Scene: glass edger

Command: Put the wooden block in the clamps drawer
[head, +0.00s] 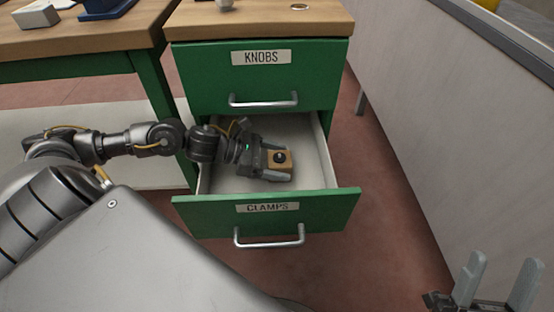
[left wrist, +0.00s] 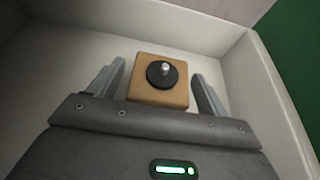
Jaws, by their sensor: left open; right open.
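The wooden block (head: 286,164) has a black round knob on top and sits inside the open clamps drawer (head: 266,208). My left gripper (head: 278,161) is inside the drawer, open, with a finger on each side of the block. In the left wrist view, the block (left wrist: 160,98) stands between the spread fingertips of my left gripper (left wrist: 160,85), with a gap on both sides. The white drawer floor (left wrist: 75,70) shows around it. My right gripper (head: 498,285) is open and empty at the lower right, away from the drawer.
The shut knobs drawer (head: 290,80) is directly above the open one. The wooden worktop (head: 260,22) is above the cabinet. A grey panel (head: 450,120) stands to the right, with red floor (head: 385,190) between it and the cabinet.

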